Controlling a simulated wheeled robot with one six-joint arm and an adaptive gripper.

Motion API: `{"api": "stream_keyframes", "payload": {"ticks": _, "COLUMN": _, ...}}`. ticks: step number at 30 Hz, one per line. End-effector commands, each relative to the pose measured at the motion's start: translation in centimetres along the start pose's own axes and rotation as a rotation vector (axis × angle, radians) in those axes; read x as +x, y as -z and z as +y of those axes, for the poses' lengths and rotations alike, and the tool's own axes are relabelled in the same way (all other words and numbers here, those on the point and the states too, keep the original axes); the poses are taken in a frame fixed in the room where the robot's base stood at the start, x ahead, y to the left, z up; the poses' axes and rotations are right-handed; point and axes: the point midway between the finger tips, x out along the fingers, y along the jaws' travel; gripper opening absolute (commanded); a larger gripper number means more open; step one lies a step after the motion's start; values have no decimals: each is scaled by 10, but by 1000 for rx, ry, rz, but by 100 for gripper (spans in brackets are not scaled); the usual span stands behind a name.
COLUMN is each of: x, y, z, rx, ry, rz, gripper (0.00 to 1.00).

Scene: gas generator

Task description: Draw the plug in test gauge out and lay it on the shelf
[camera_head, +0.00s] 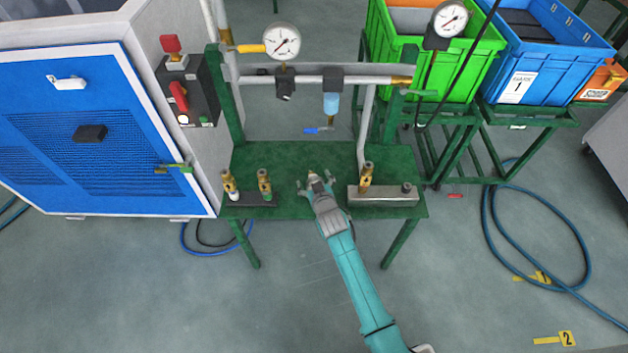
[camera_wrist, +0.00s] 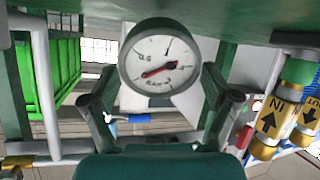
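The test gauge (camera_wrist: 158,58) shows its round white dial with a red needle between my two fingers in the wrist view. The fingers stand wide apart, one on each side of the dial in the wrist view (camera_wrist: 160,88). I see no clear contact with it. The gauge's stem and socket are hidden. The shelf fills the top edge of the wrist view.
Two brass valves (camera_head: 264,183) stand left of my gripper. A metal block (camera_head: 385,196) with a brass valve (camera_head: 366,178) is on the right. A pipe (camera_head: 325,80) with another gauge (camera_head: 281,41) crosses above. The shelf's back middle is clear.

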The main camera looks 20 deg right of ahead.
Motion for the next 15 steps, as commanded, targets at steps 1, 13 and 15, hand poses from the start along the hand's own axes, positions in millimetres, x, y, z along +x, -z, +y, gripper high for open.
{"api": "stream_keyframes", "payload": {"ticks": 1, "x": 0, "y": 0, "z": 0, "rx": 0, "ry": 0, "rz": 0, "gripper": 92}}
{"api": "stream_keyframes", "payload": {"ticks": 13, "x": -9, "y": -1, "z": 0, "rx": 0, "ry": 0, "rz": -1, "gripper": 92}}
{"api": "stream_keyframes", "payload": {"ticks": 15, "x": -18, "y": -2, "z": -1, "rx": -1, "ry": 1, "rz": -2, "gripper": 92}}
